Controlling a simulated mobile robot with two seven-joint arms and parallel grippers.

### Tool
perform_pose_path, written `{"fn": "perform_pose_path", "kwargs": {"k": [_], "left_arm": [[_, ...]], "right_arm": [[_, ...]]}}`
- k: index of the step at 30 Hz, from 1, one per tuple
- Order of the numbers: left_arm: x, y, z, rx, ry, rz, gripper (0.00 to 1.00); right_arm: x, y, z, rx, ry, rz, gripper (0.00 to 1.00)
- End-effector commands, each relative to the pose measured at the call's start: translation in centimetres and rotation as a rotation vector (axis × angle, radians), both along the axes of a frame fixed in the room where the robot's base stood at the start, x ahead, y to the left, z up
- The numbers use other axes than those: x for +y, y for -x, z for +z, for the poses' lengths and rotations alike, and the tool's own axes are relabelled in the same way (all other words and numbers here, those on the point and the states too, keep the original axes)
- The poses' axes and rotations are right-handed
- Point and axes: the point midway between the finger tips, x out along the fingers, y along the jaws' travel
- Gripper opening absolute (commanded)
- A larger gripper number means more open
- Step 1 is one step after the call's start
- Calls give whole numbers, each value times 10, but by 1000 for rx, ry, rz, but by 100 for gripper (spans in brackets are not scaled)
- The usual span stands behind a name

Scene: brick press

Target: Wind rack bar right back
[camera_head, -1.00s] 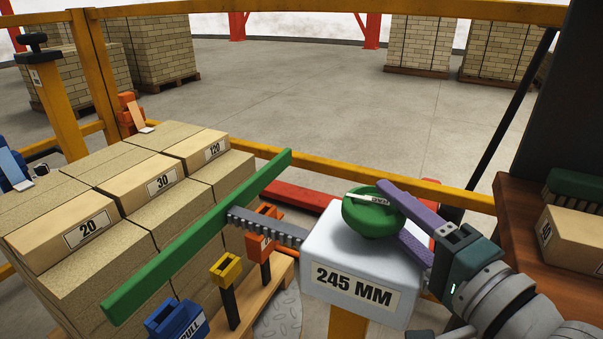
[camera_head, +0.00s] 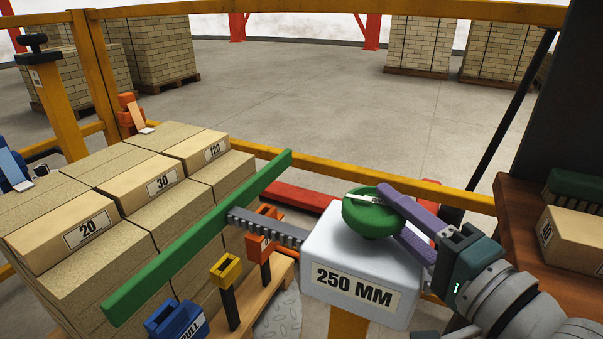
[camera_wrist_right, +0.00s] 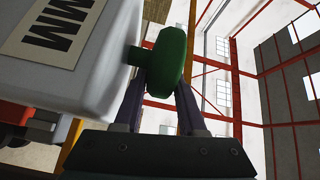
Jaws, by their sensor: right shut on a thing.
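A green knob (camera_head: 372,214) sits on top of a white box (camera_head: 330,250) whose label reads 250 MM. My right gripper (camera_head: 398,218) is shut on the green knob, with its purple fingers on either side of it. The right wrist view also shows the green knob (camera_wrist_right: 168,62) between the two fingers (camera_wrist_right: 162,98). A grey toothed rack (camera_head: 265,227) runs out of the left side of the box to a long green bar (camera_head: 205,240). The bar lies at a slant beside the stacked blocks. My left gripper is not in view.
Stacked blocks labelled 20, 30 and 120 (camera_head: 125,200) stand at the left. Yellow (camera_head: 226,270), orange (camera_head: 263,240) and blue (camera_head: 176,322) handles rise near the bar. A yellow rail (camera_head: 330,176) runs behind. A wooden shelf (camera_head: 530,225) with a block stands at right.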

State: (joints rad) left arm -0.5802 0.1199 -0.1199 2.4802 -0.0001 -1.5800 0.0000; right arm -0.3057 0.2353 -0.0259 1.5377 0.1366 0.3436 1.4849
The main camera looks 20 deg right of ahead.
Motion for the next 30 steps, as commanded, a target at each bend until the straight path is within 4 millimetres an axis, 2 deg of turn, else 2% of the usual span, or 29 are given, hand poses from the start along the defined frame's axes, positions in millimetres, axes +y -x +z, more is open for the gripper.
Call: {"fn": "perform_pose_path", "kwargs": {"k": [8,18,24,30], "left_arm": [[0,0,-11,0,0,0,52],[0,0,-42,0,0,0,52],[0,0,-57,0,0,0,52],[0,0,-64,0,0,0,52]], "right_arm": [[-3,-3,-3,0,12,151,0],[-6,-9,-5,1,12,384,0],[-6,-11,-4,1,7,476,0],[-6,-12,-2,1,4,522,0]]}}
